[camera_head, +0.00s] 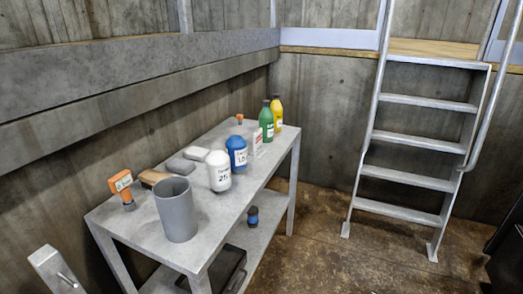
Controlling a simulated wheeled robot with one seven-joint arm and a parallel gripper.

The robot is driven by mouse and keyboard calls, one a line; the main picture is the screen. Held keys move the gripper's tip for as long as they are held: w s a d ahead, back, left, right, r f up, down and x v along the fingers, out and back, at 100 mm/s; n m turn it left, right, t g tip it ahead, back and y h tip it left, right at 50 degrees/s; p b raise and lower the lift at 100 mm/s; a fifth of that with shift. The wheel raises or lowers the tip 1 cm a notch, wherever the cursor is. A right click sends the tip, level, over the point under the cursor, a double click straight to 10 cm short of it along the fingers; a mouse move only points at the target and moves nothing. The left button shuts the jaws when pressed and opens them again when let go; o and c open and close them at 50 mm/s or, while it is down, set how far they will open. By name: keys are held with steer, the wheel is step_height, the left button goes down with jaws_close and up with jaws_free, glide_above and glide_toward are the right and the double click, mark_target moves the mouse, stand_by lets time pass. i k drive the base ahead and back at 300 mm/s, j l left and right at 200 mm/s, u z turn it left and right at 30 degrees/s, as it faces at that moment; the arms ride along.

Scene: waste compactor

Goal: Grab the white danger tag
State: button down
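A small white upright item with reddish marking (257,140) stands on the grey metal table (205,222), between the blue container and the green bottle. It may be the white danger tag, but it is too small to read. A flat white object (196,153) lies further left, near the wall side of the table. My gripper is not in view.
The table also holds a grey cup (176,210), an orange-headed tool (122,186), a brush (153,178), a white bottle (219,171), a blue container (237,152), a green bottle (266,122) and a yellow bottle (276,112). A metal ladder (408,178) stands right; brown floor lies between.

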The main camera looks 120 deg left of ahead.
mark_target(257, 153)
steer(key=j+u, duration=0.1)
steer(key=u, duration=4.15)
